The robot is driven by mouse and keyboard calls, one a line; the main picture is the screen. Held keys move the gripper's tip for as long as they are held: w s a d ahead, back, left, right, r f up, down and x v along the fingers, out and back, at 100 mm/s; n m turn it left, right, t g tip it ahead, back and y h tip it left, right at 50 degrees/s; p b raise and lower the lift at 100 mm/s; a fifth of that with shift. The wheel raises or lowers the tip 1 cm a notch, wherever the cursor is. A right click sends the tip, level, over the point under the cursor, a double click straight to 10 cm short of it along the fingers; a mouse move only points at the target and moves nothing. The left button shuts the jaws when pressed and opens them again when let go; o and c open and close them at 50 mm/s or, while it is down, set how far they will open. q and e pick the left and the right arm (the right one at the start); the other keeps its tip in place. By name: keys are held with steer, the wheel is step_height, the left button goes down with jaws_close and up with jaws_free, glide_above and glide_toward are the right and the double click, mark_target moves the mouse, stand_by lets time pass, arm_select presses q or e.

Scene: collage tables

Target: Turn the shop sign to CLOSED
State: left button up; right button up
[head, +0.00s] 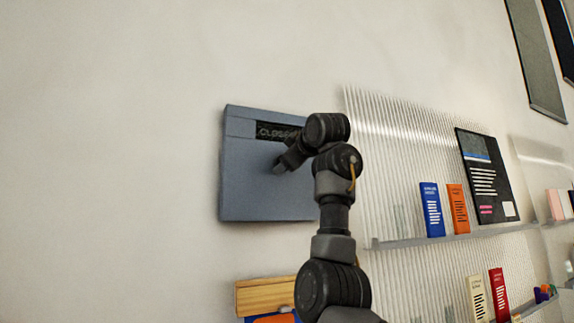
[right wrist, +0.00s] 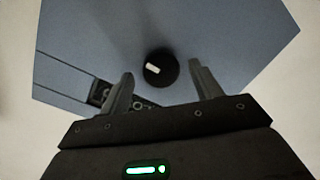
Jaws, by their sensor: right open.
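The shop sign is a blue-grey box (head: 255,185) on the wall in the head view. A round black knob (right wrist: 158,70) with a white mark sits on the sign's face in the right wrist view. My right gripper (right wrist: 161,69) is open, with one finger on each side of the knob in that view. I cannot tell whether the fingers touch it. In the head view my right gripper (head: 280,166) is at the sign's face. My left gripper is not in view.
A ribbed translucent panel with a shelf (head: 450,239) stands right of the sign, holding a blue box (head: 431,210), an orange box (head: 458,209) and a black poster (head: 484,175). A wooden block (head: 262,297) is below the sign. The wall to the left is clear.

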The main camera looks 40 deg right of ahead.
steer(key=b+v, duration=0.4)
steer(key=v, duration=0.5)
steer(key=shift+s, duration=0.3)
steer(key=shift+a, duration=0.1)
